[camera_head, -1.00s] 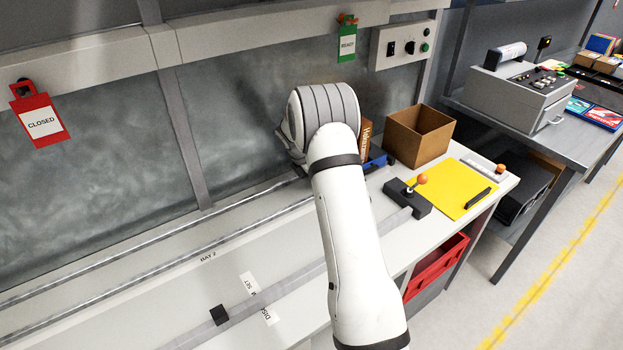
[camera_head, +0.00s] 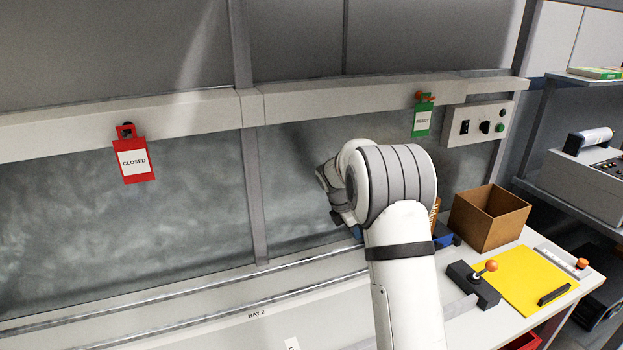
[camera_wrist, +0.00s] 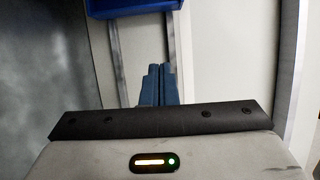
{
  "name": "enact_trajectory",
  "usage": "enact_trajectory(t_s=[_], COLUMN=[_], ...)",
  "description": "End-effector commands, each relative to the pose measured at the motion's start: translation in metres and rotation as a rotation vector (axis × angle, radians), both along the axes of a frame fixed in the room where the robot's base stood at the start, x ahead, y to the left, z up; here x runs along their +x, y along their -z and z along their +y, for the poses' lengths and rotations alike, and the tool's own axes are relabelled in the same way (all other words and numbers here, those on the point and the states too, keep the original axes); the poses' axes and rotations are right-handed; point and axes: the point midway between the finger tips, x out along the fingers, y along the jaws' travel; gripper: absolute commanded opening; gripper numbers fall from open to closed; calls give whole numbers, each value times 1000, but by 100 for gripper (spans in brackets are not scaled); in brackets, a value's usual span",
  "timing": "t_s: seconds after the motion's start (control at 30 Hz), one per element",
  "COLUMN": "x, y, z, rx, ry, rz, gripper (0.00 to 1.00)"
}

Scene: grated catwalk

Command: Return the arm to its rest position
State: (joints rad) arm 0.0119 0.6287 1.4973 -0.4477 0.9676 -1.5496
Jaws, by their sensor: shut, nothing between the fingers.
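My white arm (camera_head: 405,290) rises from the bottom of the head view and bends at a grey-ringed joint in front of the back panel. Its far end reaches behind that joint to the left, so my gripper is mostly hidden there. In the wrist view my gripper (camera_wrist: 158,84) shows two blue fingers side by side, shut with nothing between them. They point at a pale surface beside a grey upright. A blue bin-like object (camera_wrist: 135,6) is at the top edge, beyond the fingertips.
A red CLOSED tag (camera_head: 134,160) and a green READY tag (camera_head: 422,121) hang on the rail. Right of my arm, the bench holds an open cardboard box (camera_head: 487,220), an orange-knobbed lever (camera_head: 474,284) and a yellow sheet (camera_head: 525,277). The bench front left of my arm looks clear.

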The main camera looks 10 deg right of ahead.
Motion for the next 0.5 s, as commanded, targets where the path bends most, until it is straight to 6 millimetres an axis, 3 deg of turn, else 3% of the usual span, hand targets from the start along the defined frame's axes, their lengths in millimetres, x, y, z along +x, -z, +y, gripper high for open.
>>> enact_trajectory(t_s=[0.17,0.5], x=[-30,-137], y=[-32,-97], z=[7,31], rx=[48,214], ry=[147,639], rz=[-70,-252], gripper=[0,0])
